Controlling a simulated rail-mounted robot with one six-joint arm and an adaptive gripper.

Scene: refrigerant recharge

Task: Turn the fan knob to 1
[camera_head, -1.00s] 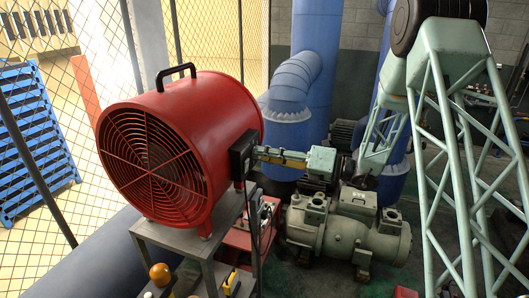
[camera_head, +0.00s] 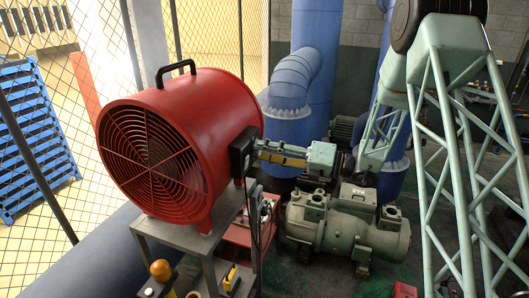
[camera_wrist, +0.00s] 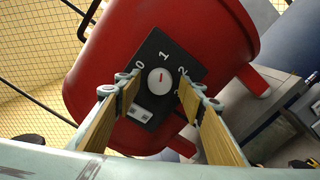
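The red fan (camera_head: 180,145) stands on a grey stand, with a black control box (camera_head: 240,153) on its right side. In the wrist view, the fan knob (camera_wrist: 159,81) is a round white dial with a short red mark on a black panel (camera_wrist: 150,110). The labels 0, 1 and 2 show around it; another is partly covered by the right finger. The red mark appears to lie toward the 1, but it is too small to be sure. My gripper (camera_wrist: 158,92) is open, with one finger on each side of the knob and visible gaps. In the head view, my gripper (camera_head: 282,154) is at the control box.
A grey-green compressor (camera_head: 345,228) stands on the floor right of the fan stand (camera_head: 210,250). Large blue pipes (camera_head: 315,75) rise behind. A wire fence (camera_head: 95,120) and blue pallets (camera_head: 35,130) are on the left. An orange beacon (camera_head: 160,270) sits below the fan.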

